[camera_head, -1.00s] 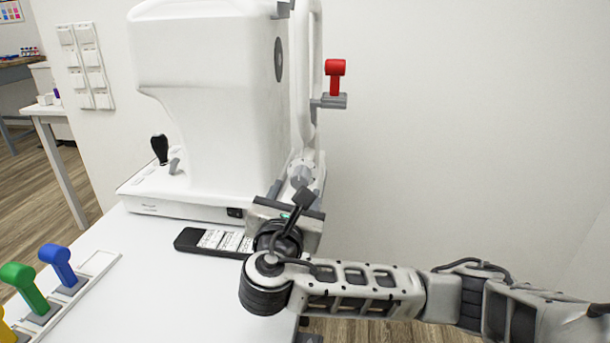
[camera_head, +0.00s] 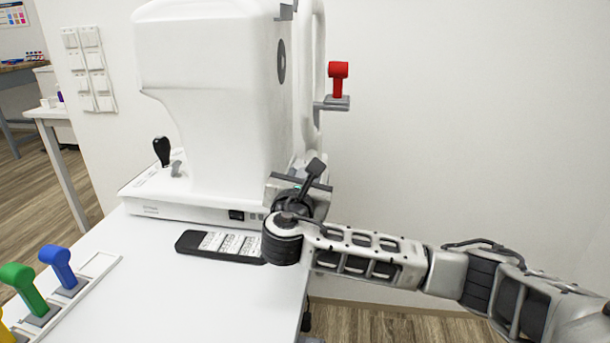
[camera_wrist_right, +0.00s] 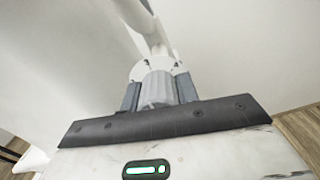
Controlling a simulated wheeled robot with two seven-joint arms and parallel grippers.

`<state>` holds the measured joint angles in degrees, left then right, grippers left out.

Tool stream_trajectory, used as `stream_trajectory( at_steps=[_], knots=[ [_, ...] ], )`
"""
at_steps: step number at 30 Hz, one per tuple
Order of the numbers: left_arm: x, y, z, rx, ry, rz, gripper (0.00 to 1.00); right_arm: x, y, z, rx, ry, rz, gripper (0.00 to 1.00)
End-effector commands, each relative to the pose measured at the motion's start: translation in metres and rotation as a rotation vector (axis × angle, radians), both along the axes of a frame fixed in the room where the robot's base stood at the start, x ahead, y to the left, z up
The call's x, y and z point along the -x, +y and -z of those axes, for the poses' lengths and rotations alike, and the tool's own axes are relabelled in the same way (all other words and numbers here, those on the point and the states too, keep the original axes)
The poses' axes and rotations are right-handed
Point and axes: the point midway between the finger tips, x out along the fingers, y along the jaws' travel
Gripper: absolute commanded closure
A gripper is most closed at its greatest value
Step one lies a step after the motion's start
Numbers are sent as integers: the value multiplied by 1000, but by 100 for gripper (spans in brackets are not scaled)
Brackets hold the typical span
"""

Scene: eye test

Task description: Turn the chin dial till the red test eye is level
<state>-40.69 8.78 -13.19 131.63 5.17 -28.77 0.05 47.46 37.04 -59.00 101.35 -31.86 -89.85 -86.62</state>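The red test eye (camera_head: 338,69) stands upright on a grey chin rest (camera_head: 333,103) at the right side of the white instrument (camera_head: 210,90). Its head is slightly below the middle of a dark disc (camera_head: 281,62) on the instrument's side in the picture. The grey chin dial (camera_wrist_right: 157,88) shows in the right wrist view between the fingers of my right gripper (camera_wrist_right: 158,96). I see no gap between the dial and either finger. In the head view the wrist hides most of the fingers and the dial. My left gripper is not in view.
A rack (camera_head: 100,265) with blue (camera_head: 58,265), green (camera_head: 23,288) and yellow test eyes stands at the left of the white table (camera_head: 170,300). A dark tray with white labels (camera_head: 190,242) lies by the instrument base. A black joystick (camera_head: 162,150) stands on the base.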

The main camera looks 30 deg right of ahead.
Motion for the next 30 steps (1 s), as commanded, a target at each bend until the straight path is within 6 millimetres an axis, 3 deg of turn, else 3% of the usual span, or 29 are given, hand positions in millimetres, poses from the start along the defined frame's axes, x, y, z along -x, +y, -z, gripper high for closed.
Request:
stream_trajectory(
  at_steps=[14, 23, 30],
  knots=[
    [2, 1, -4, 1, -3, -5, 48, 1, 0, 1, -63, -44, 2, 92],
    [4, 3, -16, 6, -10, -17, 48, 1, 2, 1, -250, -182, 1, 92],
    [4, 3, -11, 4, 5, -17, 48, 0, 2, 1, -432, -320, 3, 92]
  ],
)
